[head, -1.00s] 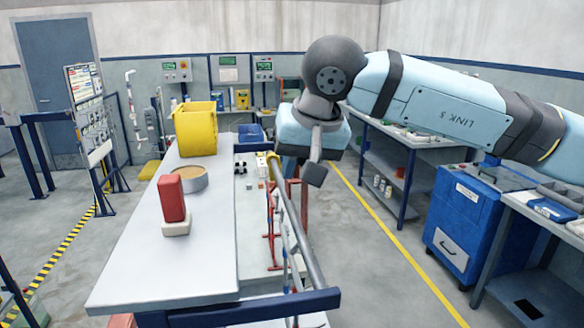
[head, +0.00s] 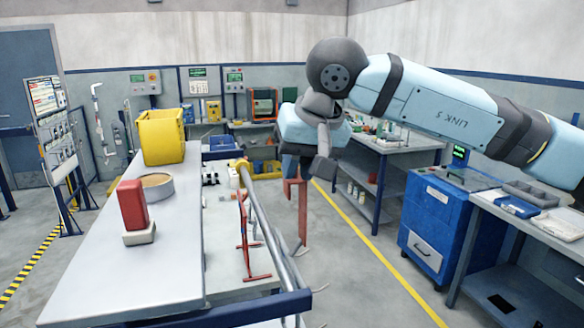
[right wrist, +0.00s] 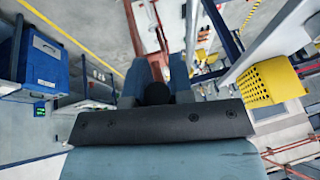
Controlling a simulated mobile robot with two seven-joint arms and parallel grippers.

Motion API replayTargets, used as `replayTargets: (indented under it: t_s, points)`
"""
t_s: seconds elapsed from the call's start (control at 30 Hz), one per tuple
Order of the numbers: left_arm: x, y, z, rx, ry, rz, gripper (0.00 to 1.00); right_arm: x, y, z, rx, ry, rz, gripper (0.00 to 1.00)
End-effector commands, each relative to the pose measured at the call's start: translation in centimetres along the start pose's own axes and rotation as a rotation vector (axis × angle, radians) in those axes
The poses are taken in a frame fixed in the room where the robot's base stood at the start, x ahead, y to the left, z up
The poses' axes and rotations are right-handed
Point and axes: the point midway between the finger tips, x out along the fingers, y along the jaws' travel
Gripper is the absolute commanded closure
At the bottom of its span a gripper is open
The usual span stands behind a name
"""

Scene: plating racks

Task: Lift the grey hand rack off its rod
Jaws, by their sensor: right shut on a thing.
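My right gripper (head: 308,160) points down beside the grey rod (head: 268,222). In the right wrist view, a reddish-brown bar (right wrist: 150,38) runs out from between the fingers. A bright red rack (head: 247,240) hangs at the rod, left of the gripper. The held rack appears to the right of the rod; I cannot tell whether its top touches it. My left gripper is not in view.
A white table (head: 130,275) on the left bears a yellow bin (head: 160,137), a round tin (head: 155,187) and a red block (head: 133,205) on a pale base. A blue cabinet (head: 440,230) and a bench (head: 520,265) stand at right. The floor between is clear.

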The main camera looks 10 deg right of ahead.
Motion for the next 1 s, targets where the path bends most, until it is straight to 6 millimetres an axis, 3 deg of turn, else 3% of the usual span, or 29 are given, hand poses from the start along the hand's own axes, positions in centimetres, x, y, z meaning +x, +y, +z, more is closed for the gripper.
replayTargets:
  t_s: [0.33, 1.0]
  points:
    - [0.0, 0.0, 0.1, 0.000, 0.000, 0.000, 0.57, -0.1, 0.3, -0.1, 0.001, 0.003, -0.001, 1.00]
    - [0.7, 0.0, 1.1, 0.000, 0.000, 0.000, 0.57, -1.2, 6.4, -0.5, 0.001, 0.002, -0.001, 1.00]
